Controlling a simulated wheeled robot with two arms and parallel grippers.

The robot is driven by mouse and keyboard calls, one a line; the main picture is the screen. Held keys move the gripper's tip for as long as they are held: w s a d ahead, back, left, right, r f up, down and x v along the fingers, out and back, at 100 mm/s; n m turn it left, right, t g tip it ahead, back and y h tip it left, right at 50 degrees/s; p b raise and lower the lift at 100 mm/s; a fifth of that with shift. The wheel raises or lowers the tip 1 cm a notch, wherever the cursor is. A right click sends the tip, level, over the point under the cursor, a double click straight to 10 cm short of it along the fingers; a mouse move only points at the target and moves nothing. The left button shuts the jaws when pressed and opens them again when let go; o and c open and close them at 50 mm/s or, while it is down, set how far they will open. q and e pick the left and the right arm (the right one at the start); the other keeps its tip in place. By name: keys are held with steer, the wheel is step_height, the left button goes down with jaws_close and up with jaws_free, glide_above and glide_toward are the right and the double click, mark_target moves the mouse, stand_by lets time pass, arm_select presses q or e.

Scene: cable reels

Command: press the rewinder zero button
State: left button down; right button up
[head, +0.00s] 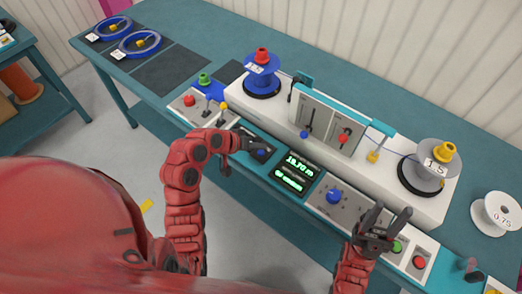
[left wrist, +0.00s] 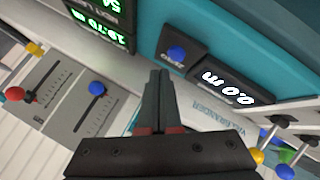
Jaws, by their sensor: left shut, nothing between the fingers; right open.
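The rewinder zero button is a blue round button (left wrist: 177,53) on a dark panel marked ZERO, beside a small display (left wrist: 225,83) reading 0.0 m. In the head view the blue button (head: 261,153) shows just below my left gripper (head: 264,143). In the left wrist view that gripper (left wrist: 160,72) is shut and empty. Its tips appear just short of the button in the picture; I cannot tell whether they touch anything. My right gripper (head: 391,212) is open and empty above the right part of the control panel.
A green-lit display (head: 294,172) reading 19.70 m and a blue knob (head: 334,196) lie right of the button. Behind stand a blue reel (head: 262,82), a lever block (head: 330,122) and a grey reel (head: 424,180). Levers (head: 222,108) stand to the left.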

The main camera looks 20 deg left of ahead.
arm_select(q)
step_height(320, 180, up, 4)
steer(key=shift+r+p, duration=0.25)
steer(key=shift+p, duration=0.85)
